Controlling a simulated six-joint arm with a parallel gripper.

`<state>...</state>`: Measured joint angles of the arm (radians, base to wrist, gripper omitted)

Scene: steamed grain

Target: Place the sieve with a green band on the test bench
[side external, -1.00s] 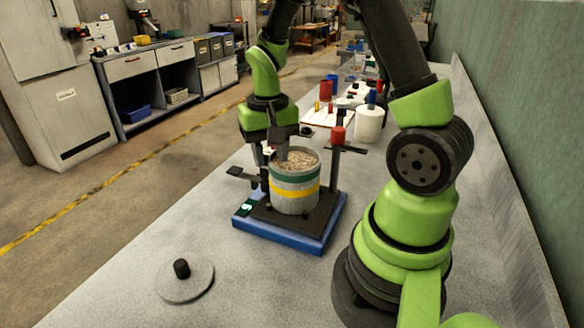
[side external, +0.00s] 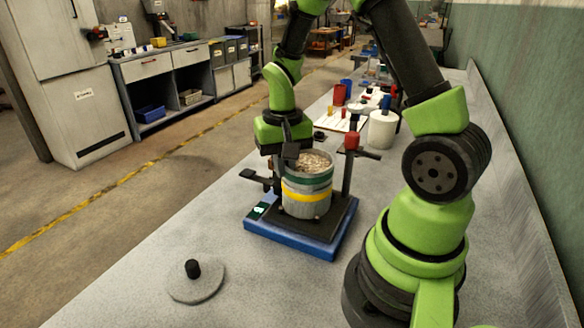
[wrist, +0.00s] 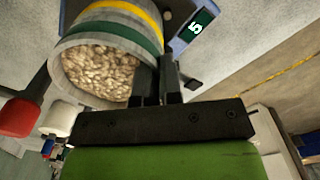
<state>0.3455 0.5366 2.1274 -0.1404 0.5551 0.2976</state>
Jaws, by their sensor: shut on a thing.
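The sieve with a green band (side external: 312,181) is a grey metal ring filled with pale grain. It is upright directly above a yellow-banded sieve (side external: 306,194), and no clear gap shows between them. Both are over the black plate of the blue test bench (side external: 292,238). My gripper (side external: 290,158) points down and is shut on the near-left wall of the green-banded sieve. In the wrist view the fingers (wrist: 158,88) pinch its rim, with the green band (wrist: 122,30) and the yellow band (wrist: 132,10) beyond. The seam between the sieves is too small to judge fully.
A post with a red knob (side external: 352,140) stands close right of the sieves, and a dark clamp arm (side external: 255,177) is at the left. A grey disc with a black knob (side external: 195,281) lies in front. White containers (side external: 382,130) are behind.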

